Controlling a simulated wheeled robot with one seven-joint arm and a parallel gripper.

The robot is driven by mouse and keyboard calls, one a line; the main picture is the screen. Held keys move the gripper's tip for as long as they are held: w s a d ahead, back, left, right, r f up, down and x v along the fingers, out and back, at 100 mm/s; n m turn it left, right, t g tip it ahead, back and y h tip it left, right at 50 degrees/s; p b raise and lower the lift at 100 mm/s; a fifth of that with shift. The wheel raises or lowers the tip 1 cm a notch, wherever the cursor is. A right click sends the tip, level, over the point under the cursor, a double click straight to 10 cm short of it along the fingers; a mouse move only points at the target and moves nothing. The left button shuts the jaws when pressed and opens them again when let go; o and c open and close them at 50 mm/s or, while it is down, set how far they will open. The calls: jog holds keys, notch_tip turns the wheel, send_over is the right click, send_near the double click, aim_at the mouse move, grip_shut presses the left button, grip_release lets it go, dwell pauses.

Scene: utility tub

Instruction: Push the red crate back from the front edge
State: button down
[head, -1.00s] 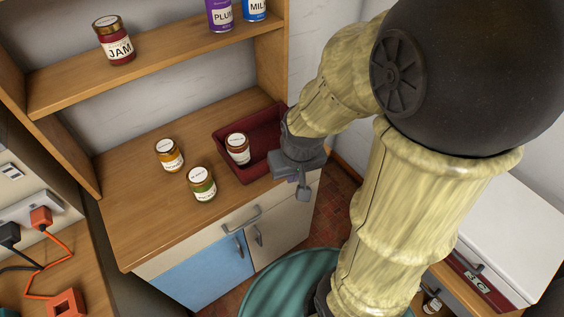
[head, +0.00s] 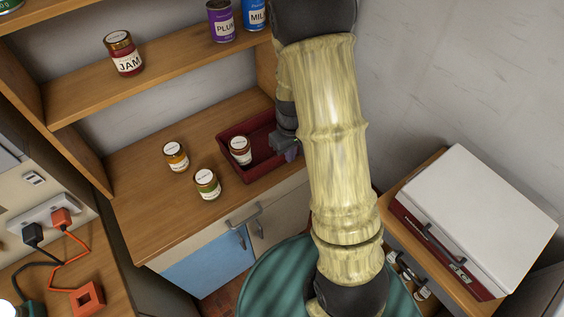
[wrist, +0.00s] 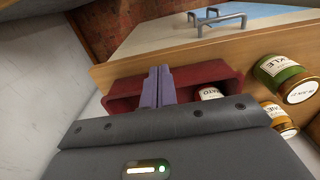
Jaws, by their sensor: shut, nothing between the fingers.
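The red crate (head: 268,169) stands on the wooden counter, its front side close to the front edge. It also shows in the wrist view (wrist: 208,72). A white-lidded jar (head: 241,150) stands in its left part; part of it shows in the wrist view (wrist: 210,93). My gripper (head: 291,154) is at the crate's right end, partly hidden behind my arm. In the wrist view its purple fingers (wrist: 158,84) are shut and empty and overlap the crate's opening. I cannot tell whether they touch a wall.
A yellow-orange jar (head: 175,157) and a green jar (head: 207,184) stand on the counter left of the crate. A shelf (head: 160,82) with a jam jar (head: 123,54) and cans is above. The room wall is close on the right. A teal round surface (head: 275,285) lies below.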

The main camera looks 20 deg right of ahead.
aim_at(282, 170)
jog(key=shift+f, duration=0.1)
notch_tip(282, 170, down, 9)
jog(key=shift+f+p, duration=0.15)
jog(key=shift+p, duration=0.6)
jog(key=w+p, duration=0.1)
jog(key=w+a, duration=0.1)
jog(key=shift+w+f+p, duration=0.1)
jog(key=shift+w+p, duration=0.3)
jog(key=shift+w+a+f, duration=0.1)
jog(key=shift+w+a, duration=0.05)
jog(key=shift+w, duration=0.35)
